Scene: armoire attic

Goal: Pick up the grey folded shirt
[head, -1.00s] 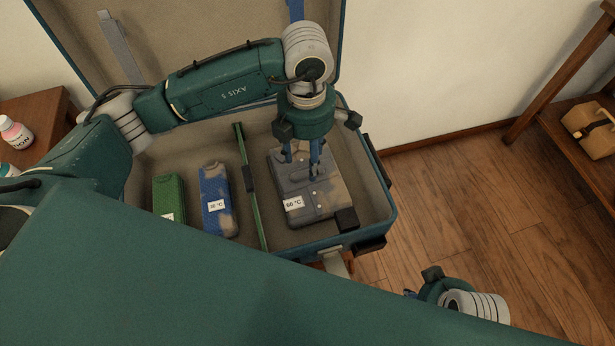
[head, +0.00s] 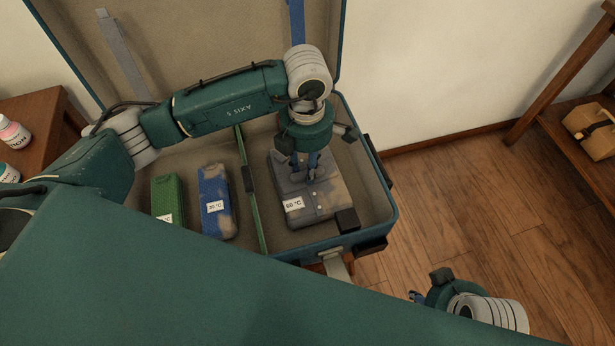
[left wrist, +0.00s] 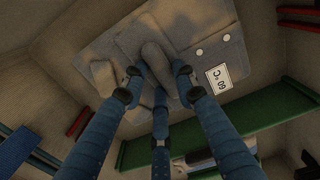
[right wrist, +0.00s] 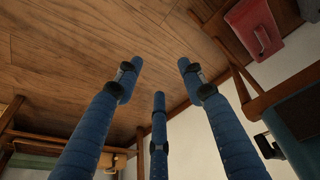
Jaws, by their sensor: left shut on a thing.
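The grey folded shirt (head: 326,207), with a "60 °C" label, lies in the right compartment of the open suitcase (head: 372,236). My left gripper (head: 306,176) points down onto the shirt's middle and is shut on it. In the left wrist view the shirt (left wrist: 214,45) shows buttons, and a bunched fold stands between the blue fingertips (left wrist: 157,84). I cannot see the shirt lifted off the suitcase floor. My right gripper (head: 416,297) hangs outside the suitcase; in the right wrist view its fingers (right wrist: 157,85) are apart, with nothing between them.
A green divider (head: 250,190) separates the shirt from a blue folded item (head: 215,200) and a green one (head: 168,198). A black block (head: 347,220) sits by the shirt's corner. Bottles stand on a side table (head: 40,105) at left. Wooden floor (head: 450,210) is clear at right.

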